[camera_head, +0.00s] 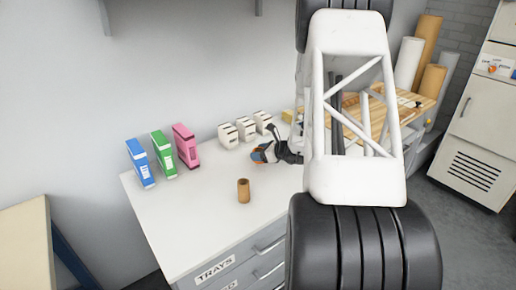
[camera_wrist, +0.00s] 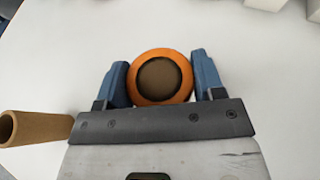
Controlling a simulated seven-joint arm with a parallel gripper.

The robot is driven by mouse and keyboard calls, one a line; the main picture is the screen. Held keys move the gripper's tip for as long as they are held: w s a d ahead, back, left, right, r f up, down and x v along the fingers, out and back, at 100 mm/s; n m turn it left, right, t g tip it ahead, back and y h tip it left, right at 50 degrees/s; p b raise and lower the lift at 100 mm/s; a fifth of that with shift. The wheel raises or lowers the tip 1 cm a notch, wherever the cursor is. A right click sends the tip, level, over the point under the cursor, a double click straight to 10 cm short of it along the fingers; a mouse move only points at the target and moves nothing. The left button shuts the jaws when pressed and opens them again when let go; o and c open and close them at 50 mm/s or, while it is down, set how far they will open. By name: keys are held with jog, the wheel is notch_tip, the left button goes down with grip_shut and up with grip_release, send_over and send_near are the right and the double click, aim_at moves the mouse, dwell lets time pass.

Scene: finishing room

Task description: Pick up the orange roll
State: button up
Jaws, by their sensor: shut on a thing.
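The orange roll (camera_wrist: 134,78) sits between the two blue fingers of my gripper (camera_wrist: 160,82) in the wrist view, its dark round core facing the camera. The fingers are shut on it from left and right. In the head view, my gripper (camera_head: 266,153) is over the back right part of the white cabinet top, with a little orange (camera_head: 257,156) showing at its fingers. I cannot tell whether the roll still touches the surface. Most of the roll is hidden there by the gripper.
A brown cardboard tube (camera_head: 243,190) stands in front of my gripper on the white cabinet top (camera_head: 205,215). Blue (camera_head: 140,163), green (camera_head: 163,155) and pink (camera_head: 186,146) binders stand at the left. White blocks (camera_head: 246,128) stand behind. The front left top is clear.

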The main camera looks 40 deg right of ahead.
jog(key=shift+s+a+r, duration=0.1)
jog(key=shift+s+a, duration=0.35)
jog(key=shift+s, duration=0.3)
jog(key=shift+s+a+r, duration=0.1)
jog(key=shift+s+a, duration=0.3)
jog(key=shift+s, duration=0.3)
